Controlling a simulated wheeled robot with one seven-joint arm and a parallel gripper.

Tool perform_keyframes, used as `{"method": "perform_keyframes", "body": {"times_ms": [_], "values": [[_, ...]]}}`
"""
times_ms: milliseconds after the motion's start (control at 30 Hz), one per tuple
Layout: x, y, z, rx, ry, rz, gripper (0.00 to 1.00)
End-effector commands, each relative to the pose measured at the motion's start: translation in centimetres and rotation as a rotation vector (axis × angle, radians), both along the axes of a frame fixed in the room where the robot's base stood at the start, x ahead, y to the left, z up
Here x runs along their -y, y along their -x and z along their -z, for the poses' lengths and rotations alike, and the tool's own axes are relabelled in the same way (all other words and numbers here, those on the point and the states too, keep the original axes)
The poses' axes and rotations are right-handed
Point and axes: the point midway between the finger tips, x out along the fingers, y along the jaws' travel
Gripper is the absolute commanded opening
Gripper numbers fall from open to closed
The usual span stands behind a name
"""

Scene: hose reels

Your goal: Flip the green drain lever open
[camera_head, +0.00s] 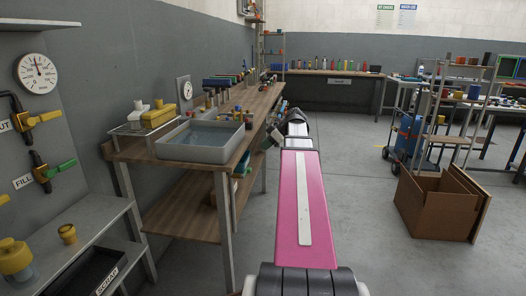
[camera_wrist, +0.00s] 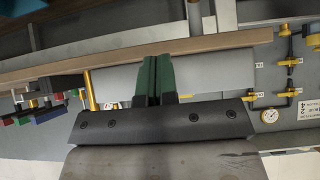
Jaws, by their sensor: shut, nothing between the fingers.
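A green lever handle (camera_head: 65,166) sits on a yellow-and-black valve on the left wall in the head view, beside a label reading FILL. I see no label reading DRAIN, so I cannot tell which lever is the drain one. Above it is a valve with a yellow lever (camera_head: 46,116). In the wrist view my gripper (camera_wrist: 158,59) has its two green-sided fingers together, with nothing between them. In the head view my arm reaches forward past the bench's right edge, far from the wall valves. The fingers are too small there to make out.
A workbench (camera_head: 135,151) carries a grey basin (camera_head: 200,157) and several small items. A cardboard box (camera_head: 432,212) and a blue cart (camera_head: 408,137) stand to the right. The wrist view shows small yellow-handled valves (camera_wrist: 288,62) and a gauge (camera_wrist: 269,116).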

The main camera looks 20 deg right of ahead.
Motion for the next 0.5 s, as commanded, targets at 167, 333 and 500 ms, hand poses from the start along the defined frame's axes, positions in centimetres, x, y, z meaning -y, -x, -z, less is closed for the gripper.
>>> {"method": "perform_keyframes", "body": {"times_ms": [167, 333, 500], "values": [[-2.0, -1.3, 2.4, -0.002, -0.001, -0.002, 0.0], [-3.9, -2.6, 4.7, -0.002, -0.001, -0.001, 0.0], [-4.9, -3.2, 6.9, -0.002, 0.0, 0.001, 0.0]]}}
